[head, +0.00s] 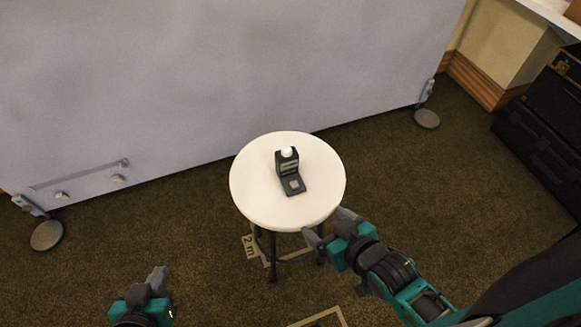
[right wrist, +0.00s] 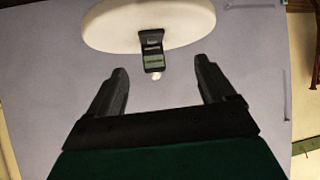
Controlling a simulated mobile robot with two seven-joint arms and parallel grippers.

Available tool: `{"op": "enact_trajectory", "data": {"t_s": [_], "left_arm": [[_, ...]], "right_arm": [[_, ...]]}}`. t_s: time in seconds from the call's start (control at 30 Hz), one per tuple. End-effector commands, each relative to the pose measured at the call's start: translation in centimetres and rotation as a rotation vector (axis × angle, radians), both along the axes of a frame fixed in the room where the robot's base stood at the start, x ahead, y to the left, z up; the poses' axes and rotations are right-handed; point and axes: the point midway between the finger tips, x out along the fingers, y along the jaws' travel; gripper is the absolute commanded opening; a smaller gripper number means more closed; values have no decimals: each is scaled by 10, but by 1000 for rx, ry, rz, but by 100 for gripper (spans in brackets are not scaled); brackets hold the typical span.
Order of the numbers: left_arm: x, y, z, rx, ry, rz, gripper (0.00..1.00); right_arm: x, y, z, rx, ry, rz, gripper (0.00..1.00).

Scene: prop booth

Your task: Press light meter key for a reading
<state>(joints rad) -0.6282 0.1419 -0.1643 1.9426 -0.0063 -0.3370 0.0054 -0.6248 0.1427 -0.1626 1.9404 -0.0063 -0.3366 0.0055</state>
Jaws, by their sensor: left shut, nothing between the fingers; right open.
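The light meter (head: 289,170) is a small dark device with a white dome on top, a greenish display and a low front part with a pale square key (head: 294,185). It stands on a round white stool (head: 255,193). In the right wrist view the light meter (right wrist: 153,55) shows beyond the fingers, on the edge of the stool top (right wrist: 105,27). My right gripper (head: 328,230) is open and empty, near the front right rim of the stool, apart from the meter. My left gripper (head: 157,280) is shut and empty, low at the left, away from the stool.
A large pale grey panel (head: 200,80) on round feet stands behind the stool. Dark cases (head: 545,125) stand at the far right. A tag reading "2 m" (head: 250,246) lies by the stool legs. A framed item (head: 322,319) is at the bottom edge. Carpet around the stool is mostly clear.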

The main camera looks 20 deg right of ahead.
Motion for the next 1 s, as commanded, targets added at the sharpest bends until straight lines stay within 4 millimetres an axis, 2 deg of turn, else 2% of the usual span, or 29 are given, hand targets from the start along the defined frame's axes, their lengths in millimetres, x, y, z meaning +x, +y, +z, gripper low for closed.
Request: {"op": "enact_trajectory", "data": {"t_s": [0.07,0.83,1.0], "left_arm": [[0,0,0,0,0,0,0],[3,1,1,1,-6,1,0],[3,1,1,1,-6,2,0]], "right_arm": [[0,0,0,0,0,0,75],[0,0,0,1,-1,1,2],[0,0,0,1,-1,1,0]]}}
